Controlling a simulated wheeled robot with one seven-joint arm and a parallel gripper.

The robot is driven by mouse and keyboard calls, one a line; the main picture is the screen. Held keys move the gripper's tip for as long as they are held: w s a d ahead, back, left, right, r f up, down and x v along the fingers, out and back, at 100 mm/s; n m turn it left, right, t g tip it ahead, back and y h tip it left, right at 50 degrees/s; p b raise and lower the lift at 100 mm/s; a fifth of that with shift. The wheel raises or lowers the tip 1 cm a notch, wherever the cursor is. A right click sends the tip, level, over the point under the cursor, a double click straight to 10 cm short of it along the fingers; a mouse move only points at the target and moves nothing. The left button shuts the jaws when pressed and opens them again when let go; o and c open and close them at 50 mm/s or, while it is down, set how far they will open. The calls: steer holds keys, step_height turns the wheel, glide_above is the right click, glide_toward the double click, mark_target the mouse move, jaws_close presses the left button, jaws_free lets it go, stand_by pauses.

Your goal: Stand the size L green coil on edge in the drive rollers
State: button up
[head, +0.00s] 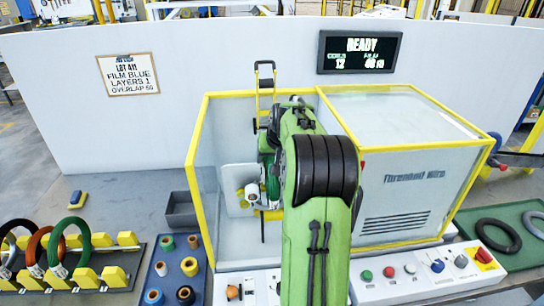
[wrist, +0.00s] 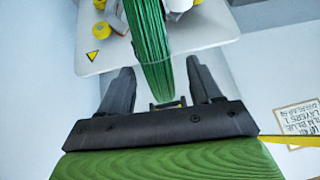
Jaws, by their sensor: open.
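A green coil (head: 272,182) stands on edge inside the yellow-framed wrapping machine, mostly hidden behind my arm in the head view. In the wrist view the green coil (wrist: 150,45) is seen edge-on, its near end reaching between the fingers of my gripper (wrist: 162,78). The fingers are apart, with a gap on each side of the coil. Yellow roller-like parts (wrist: 102,29) sit beside the coil on a pale plate. Whether the coil rests fully in the drive rollers is hidden. Another green coil (head: 70,243) stands in the rack at left.
The machine's yellow-edged clear panels (head: 196,150) surround my arm. The coil rack (head: 120,275), a spool tray (head: 168,285) and a grey bin (head: 181,210) are at left. A button panel (head: 385,280) is in front. Dark coils (head: 498,235) lie at right. The display (head: 360,52) reads READY.

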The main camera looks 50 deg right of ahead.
steer(key=shift+f, duration=0.1)
steer(key=p+v, duration=0.2)
steer(key=v, duration=1.4)
